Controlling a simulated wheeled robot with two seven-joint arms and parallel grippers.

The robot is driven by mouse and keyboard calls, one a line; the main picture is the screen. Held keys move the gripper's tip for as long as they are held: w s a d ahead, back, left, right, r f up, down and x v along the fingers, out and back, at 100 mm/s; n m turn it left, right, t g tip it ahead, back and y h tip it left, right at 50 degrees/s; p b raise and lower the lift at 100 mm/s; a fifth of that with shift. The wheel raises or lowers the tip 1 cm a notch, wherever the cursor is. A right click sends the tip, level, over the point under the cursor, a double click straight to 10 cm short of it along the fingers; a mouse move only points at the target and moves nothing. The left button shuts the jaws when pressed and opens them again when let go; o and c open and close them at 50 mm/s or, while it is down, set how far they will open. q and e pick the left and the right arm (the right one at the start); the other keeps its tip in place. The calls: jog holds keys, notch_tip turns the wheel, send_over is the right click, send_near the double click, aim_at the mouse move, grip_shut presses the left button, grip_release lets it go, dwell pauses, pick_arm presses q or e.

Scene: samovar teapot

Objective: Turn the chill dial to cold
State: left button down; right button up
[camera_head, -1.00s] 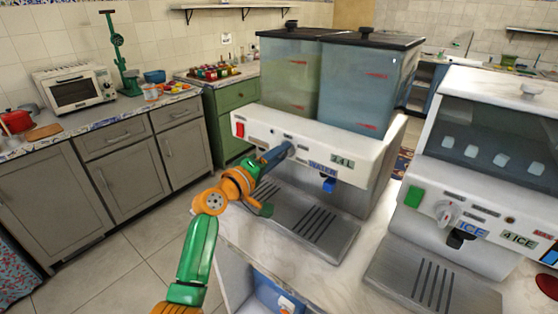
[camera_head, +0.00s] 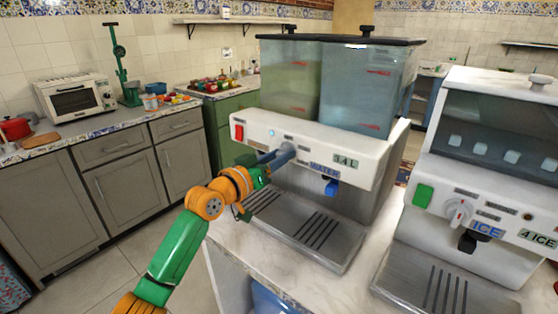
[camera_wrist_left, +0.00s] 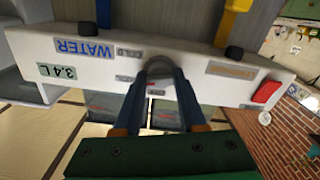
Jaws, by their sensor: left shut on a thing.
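The white drink dispenser (camera_head: 330,158) stands on the counter with two clear tanks on top and a "WATER" label on its front. The grey dial (camera_wrist_left: 160,66) sits in the middle of its front panel in the left wrist view. My left gripper (camera_head: 280,153) is at the panel, its two blue fingers shut on the dial from both sides. The left wrist view also shows the fingers (camera_wrist_left: 158,88), with a small "COLD" label (camera_wrist_left: 128,52) beside the dial. The dial's pointer is hidden by the fingers. My right gripper is not in view.
A blue tap (camera_head: 331,187) hangs right of the dial above the metal drip tray (camera_head: 318,232). A red switch (camera_head: 239,132) is at the panel's left. The ice machine (camera_head: 470,190) stands to the right. Grey cabinets (camera_head: 135,185) are at the left.

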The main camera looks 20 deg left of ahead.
pick_arm(q)
jog(key=shift+r+m+p, duration=0.1)
jog(key=shift+m+p, duration=0.25)
jog(key=shift+m, duration=4.15)
jog(key=shift+c, duration=2.4)
grip_release()
jog(key=b+v, duration=0.2)
jog(key=v, duration=0.5)
